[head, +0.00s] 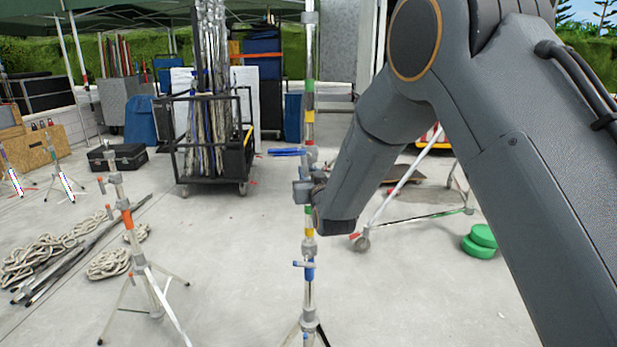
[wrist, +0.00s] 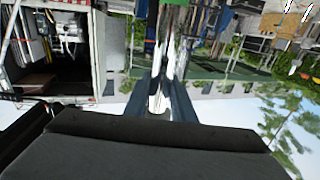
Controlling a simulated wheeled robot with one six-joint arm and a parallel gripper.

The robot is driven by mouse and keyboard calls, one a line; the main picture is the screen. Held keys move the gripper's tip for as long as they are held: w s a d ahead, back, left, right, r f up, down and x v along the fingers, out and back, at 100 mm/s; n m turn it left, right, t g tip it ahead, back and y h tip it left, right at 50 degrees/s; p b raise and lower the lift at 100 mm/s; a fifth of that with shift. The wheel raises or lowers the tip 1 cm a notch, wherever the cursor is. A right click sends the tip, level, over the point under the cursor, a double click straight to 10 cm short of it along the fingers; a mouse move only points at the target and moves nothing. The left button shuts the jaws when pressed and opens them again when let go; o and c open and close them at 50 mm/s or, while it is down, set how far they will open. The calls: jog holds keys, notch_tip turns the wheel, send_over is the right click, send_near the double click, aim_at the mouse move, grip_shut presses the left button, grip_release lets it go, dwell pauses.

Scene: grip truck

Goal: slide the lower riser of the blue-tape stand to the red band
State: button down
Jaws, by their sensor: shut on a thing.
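The blue-tape stand (head: 309,270) stands upright in the middle of the head view, with blue tape low on its column. Its riser carries a green band (head: 309,86) and a yellow band (head: 309,116) high up, and another yellow band (head: 309,229) just above the lower collar (head: 308,246). A blue handle (head: 287,152) sticks out left, above my gripper (head: 308,190). My gripper is shut on the riser from the right. In the wrist view its two fingers (wrist: 165,95) close around the pale tube. I cannot clearly make out the red band.
An orange-taped stand (head: 127,219) is at left, beside coiled ropes (head: 45,250). A black cart (head: 215,160) with poles stands behind. Green discs (head: 480,241) and a tilted metal frame (head: 400,190) are at right. Open concrete lies between the stands.

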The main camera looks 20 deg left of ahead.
aim_at(311, 164)
jog(key=shift+r+p, duration=0.7)
jog(key=shift+r, duration=1.35)
jog(key=c, duration=1.3)
grip_release()
jog(key=shift+f, duration=0.15)
